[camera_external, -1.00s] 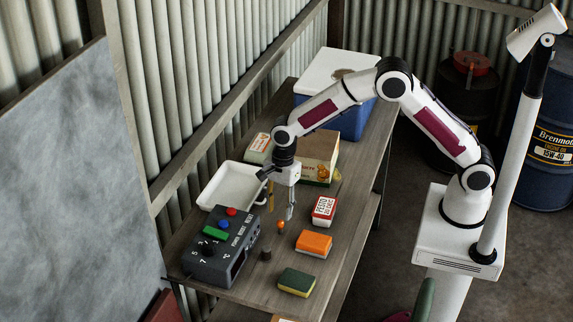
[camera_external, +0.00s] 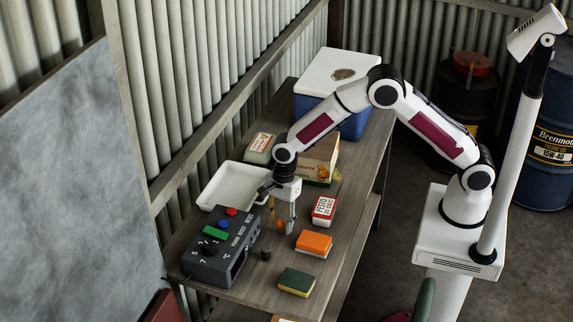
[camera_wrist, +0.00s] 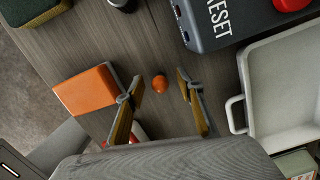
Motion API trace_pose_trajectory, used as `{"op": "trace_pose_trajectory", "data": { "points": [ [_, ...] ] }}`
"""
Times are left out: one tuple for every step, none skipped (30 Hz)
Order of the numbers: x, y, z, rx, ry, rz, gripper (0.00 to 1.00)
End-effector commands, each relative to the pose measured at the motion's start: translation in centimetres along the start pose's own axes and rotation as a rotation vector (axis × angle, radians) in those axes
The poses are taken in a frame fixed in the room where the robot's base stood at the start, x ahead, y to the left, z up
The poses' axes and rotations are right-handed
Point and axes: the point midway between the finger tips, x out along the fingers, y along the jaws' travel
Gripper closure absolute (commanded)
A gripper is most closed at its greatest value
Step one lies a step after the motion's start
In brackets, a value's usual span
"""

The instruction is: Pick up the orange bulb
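The orange bulb (camera_external: 280,225) is a small round orange piece on the wooden bench, partly hidden by my gripper in the external view. In the wrist view the bulb (camera_wrist: 160,83) lies between the lines of my two fingers, just beyond their tips, with clear gaps on both sides. My gripper (camera_wrist: 157,84) is open and empty, pointing down at the bench. In the external view my gripper (camera_external: 281,222) is low over the bench, right at the bulb.
An orange sponge (camera_external: 313,243) lies close by on the right. A grey control box (camera_external: 215,262) and a white tray (camera_external: 213,192) are on the left. A red-and-white box (camera_external: 324,209) stands behind the sponge. A dark knob (camera_external: 265,254) and a green sponge (camera_external: 297,283) are nearer.

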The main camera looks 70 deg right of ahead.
Motion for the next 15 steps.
{"op": "trace_pose_trajectory", "data": {
  "points": [
    [-0.02,0.00,0.00,0.000,0.000,0.000,0.63],
    [-0.02,0.00,0.00,0.000,0.000,0.000,0.63],
    [-0.02,0.00,0.00,0.000,0.000,0.000,0.63],
    [-0.03,0.00,0.00,0.000,0.000,0.000,0.63],
    [-0.03,0.00,0.00,0.000,0.000,0.000,0.63],
    [-0.03,0.00,-0.01,0.000,0.000,0.000,0.63],
    [-0.04,0.00,-0.01,0.000,0.000,0.000,0.63],
    [-0.04,0.00,-0.01,0.000,0.000,0.000,0.63],
    [-0.04,0.00,-0.01,0.000,0.000,0.000,0.63],
    [-0.04,0.00,-0.01,0.000,0.000,0.000,0.68],
    [-0.04,0.00,-0.01,0.000,0.000,0.000,0.75],
    [-0.04,0.00,-0.01,0.000,0.000,0.000,0.84],
    [-0.04,0.00,-0.01,0.000,0.000,0.000,0.91],
    [-0.04,0.00,-0.01,0.000,0.000,0.000,0.92],
    [-0.05,-0.01,-0.01,0.000,0.000,0.000,0.92]
  ]
}}
